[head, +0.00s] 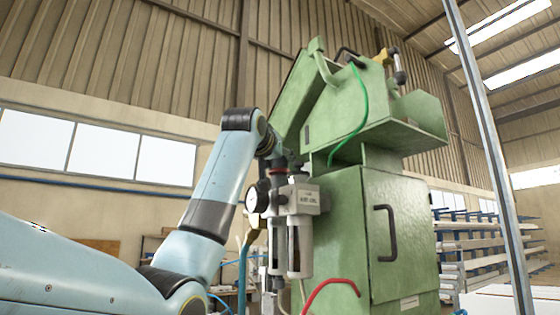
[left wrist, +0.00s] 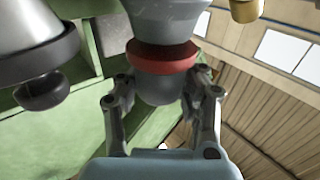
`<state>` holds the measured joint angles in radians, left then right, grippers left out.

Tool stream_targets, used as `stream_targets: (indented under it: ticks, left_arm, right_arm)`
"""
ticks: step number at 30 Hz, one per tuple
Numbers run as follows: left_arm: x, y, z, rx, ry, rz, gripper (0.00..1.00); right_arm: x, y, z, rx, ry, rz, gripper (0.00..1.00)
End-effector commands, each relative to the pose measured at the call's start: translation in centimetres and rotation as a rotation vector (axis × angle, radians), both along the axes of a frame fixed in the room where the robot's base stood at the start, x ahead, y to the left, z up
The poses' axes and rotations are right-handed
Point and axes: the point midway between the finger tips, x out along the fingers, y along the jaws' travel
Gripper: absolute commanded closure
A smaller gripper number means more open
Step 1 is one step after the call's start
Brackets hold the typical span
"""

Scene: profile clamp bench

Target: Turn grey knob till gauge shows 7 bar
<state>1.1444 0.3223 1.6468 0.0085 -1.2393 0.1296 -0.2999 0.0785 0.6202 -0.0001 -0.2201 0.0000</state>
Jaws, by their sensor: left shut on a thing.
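The grey knob (left wrist: 158,90) sits beside a red ring (left wrist: 163,58) on the regulator, in the left wrist view. My left gripper (left wrist: 160,103) has a finger on either side of the knob and is shut on it. In the head view my left gripper (head: 280,165) is at the top of the pale regulator unit (head: 300,200), just above the red ring. The round gauge (head: 258,196) is at the left of the unit. Its face is turned mostly away, so I cannot read it. My right gripper is not in view.
The green machine cabinet (head: 395,235) with a dark handle stands right behind the unit. Pale bowls (head: 299,250) hang under it. A green hose (head: 362,105) and a red hose (head: 330,286) run close by. A metal post (head: 492,140) stands at the right.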

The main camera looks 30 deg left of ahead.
Motion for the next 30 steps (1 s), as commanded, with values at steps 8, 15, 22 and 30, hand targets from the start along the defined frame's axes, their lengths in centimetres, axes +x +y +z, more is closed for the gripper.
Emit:
stream_targets:
  ticks: [8, 15, 22, 30]
  left_arm:
    - [0.04, -0.17, -0.06, -0.002, 0.002, 0.164, 0.96]
    - [0.02, -0.09, 0.0, -0.001, 0.001, 0.238, 0.96]
    - [0.0, -0.03, 0.03, 0.0, 0.0, 0.257, 0.96]
    - [0.0, -0.03, 0.04, 0.001, -0.001, 0.256, 0.96]
  right_arm:
    - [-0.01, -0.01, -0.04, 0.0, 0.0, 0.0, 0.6]
    - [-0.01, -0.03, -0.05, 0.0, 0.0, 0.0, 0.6]
    - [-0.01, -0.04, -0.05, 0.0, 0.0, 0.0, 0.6]
    - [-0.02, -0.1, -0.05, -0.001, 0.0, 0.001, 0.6]
